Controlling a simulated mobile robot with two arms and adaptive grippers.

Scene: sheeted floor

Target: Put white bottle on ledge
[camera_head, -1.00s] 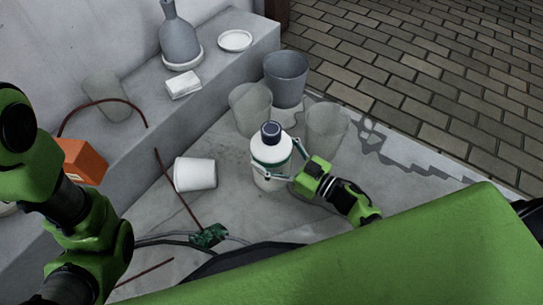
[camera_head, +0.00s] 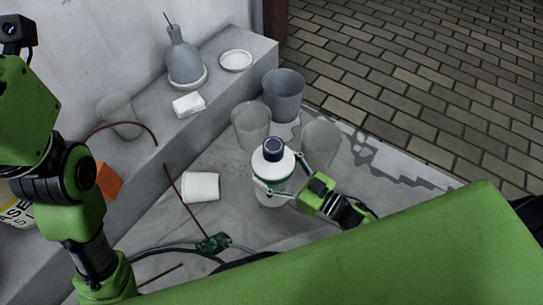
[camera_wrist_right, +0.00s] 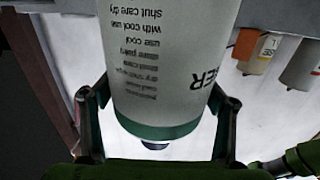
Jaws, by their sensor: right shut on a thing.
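The white bottle (camera_head: 272,165) has a dark blue cap and a green band and is upright among the cups, below the raised grey ledge (camera_head: 218,82). I cannot tell whether the bottle's base touches the surface. My left arm stands at the left; its fingers are out of view.
A grey bottle vase (camera_head: 184,58), a small plate (camera_head: 236,60) and a white block (camera_head: 188,104) stand on the ledge. A grey pot (camera_head: 283,93) and clear cups (camera_head: 251,125) (camera_head: 319,145) crowd behind the bottle. A white cup (camera_head: 201,186) lies left; an orange box (camera_head: 108,181) is farther left.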

